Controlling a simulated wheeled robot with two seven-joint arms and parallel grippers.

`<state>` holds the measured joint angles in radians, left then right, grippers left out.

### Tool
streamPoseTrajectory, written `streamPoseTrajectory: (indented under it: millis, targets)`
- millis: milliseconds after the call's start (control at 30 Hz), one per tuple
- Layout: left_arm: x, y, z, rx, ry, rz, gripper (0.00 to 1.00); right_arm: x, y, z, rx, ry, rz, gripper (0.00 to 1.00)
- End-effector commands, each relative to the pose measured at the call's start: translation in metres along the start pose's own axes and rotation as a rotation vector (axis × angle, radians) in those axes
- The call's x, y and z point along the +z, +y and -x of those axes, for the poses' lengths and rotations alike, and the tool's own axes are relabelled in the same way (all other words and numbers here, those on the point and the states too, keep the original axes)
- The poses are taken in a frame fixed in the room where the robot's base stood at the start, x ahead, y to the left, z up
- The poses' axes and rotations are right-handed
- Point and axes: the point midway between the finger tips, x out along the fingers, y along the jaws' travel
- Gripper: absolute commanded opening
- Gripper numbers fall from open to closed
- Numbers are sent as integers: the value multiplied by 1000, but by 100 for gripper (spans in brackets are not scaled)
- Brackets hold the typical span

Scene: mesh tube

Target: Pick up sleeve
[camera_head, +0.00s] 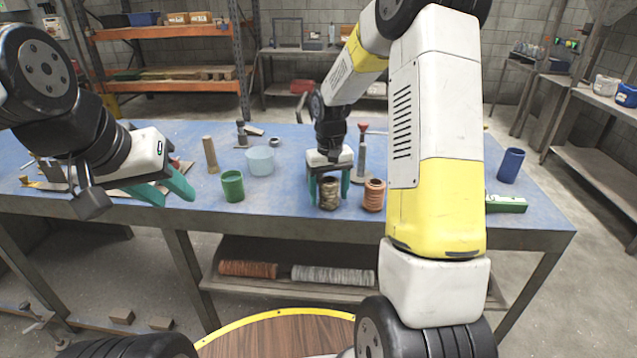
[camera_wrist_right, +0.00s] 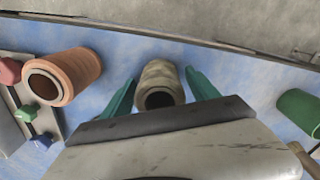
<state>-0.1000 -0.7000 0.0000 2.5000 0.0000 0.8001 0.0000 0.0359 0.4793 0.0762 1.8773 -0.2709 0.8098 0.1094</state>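A brownish, mesh-like sleeve (camera_head: 329,193) stands upright near the front edge of the blue table. In the right wrist view the sleeve (camera_wrist_right: 160,82) shows its dark open end. My right gripper (camera_head: 329,190) points down over it with one teal finger on each side. The right wrist view shows a gap between each finger and the sleeve, so the gripper (camera_wrist_right: 160,88) is open around it. My left gripper (camera_head: 170,192) is open and empty, at the left near the table's front edge.
An orange-brown ribbed tube (camera_head: 373,195) stands just right of the sleeve. A green cup (camera_head: 232,186), a pale translucent cup (camera_head: 260,161) and a wooden cylinder (camera_head: 210,155) stand to its left. A blue cup (camera_head: 511,165) stands at the right, near a green object (camera_head: 507,203).

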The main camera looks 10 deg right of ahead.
Motion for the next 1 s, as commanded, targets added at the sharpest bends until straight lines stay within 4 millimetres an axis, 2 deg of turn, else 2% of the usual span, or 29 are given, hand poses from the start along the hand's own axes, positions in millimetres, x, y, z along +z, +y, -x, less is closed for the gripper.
streamPoseTrajectory:
  millis: [33,300,667,933,1000]
  targets:
    - [0,0,0,0,0,0,36,0,0,0,0,0,0,57]
    - [0,0,0,0,0,0,36,0,0,0,0,0,0,4]
    - [0,0,0,0,0,0,36,0,0,5,0,1,0,3]
    - [0,0,0,0,0,0,36,-1,0,35,1,4,1,3]
    - [0,0,0,0,0,0,36,8,-7,38,0,0,4,3]
